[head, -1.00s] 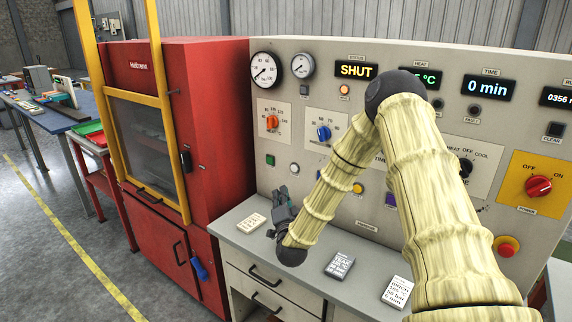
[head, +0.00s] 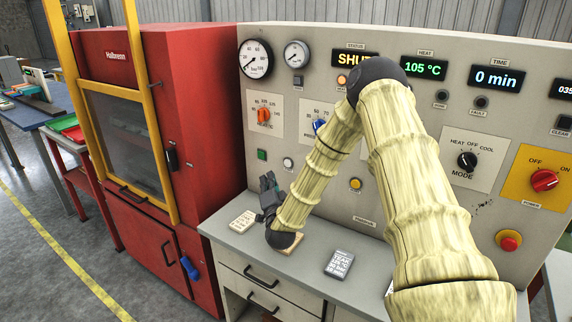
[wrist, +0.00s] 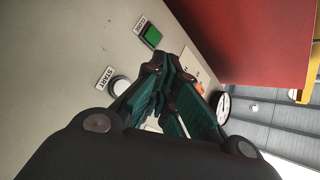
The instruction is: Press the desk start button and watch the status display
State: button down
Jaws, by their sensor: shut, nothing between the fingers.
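The start button (wrist: 121,87) is a round white button beside a START label on the grey panel in the wrist view. It also shows in the head view (head: 288,163). My gripper (head: 268,183) is shut and empty in front of the panel, a little left of and below the button in the head view. In the wrist view the fingertips (wrist: 158,66) lie between the start button and the green button, apparently clear of both. The status display (head: 355,59) shows yellow letters reading SHUT, the last one partly hidden by my arm.
A square green button (head: 262,155) sits left of the start button. The heat display (head: 424,67) reads 105 °C and the time display (head: 497,78) 0 min. The red press (head: 205,120) stands left.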

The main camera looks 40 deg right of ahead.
aim_at(288, 163)
jog(key=d, duration=0.2)
jog(key=w+d, duration=0.1)
jog(key=d, duration=0.1)
jog(key=w+d, duration=0.1)
jog(key=d, duration=0.1)
jog(key=shift+d+r, duration=0.1)
jog(key=shift+r, duration=0.1)
jog(key=shift+w+d, duration=0.1)
jog(key=shift+d, duration=0.1)
dwell(1.3)
jog(key=shift+w+d, duration=0.1)
jog(key=shift+d, duration=0.1)
jog(key=shift+w+d+b, duration=0.15)
jog(key=shift+d+b, duration=0.15)
jog(key=shift+b, duration=0.05)
dwell(0.9)
jog(key=shift+a, duration=0.15)
jog(key=shift+s+a, duration=0.35)
jog(key=shift+a, duration=0.25)
dwell(0.3)
